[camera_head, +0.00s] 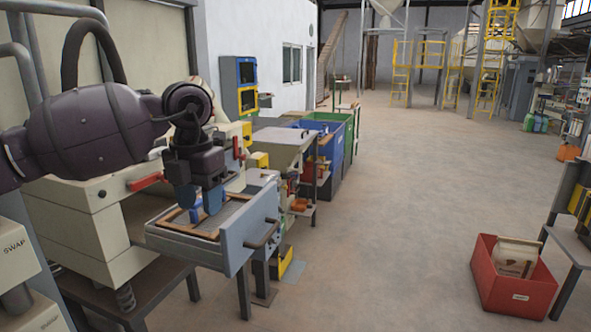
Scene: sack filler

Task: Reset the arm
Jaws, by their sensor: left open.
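My left arm comes in from the left edge, dark purple and black, and bends down at the wrist. Its gripper (204,206) points downward over the open grey drawer (256,233) of the cream machine. The blue fingertips are apart, above or inside a brown wooden frame (178,218) lying in the drawer. I cannot tell whether they touch the frame. My right gripper is out of view.
The cream machine (75,225) with red handles stands close at the left. Blue and green bins (346,150) stand behind it. The middle floor is clear.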

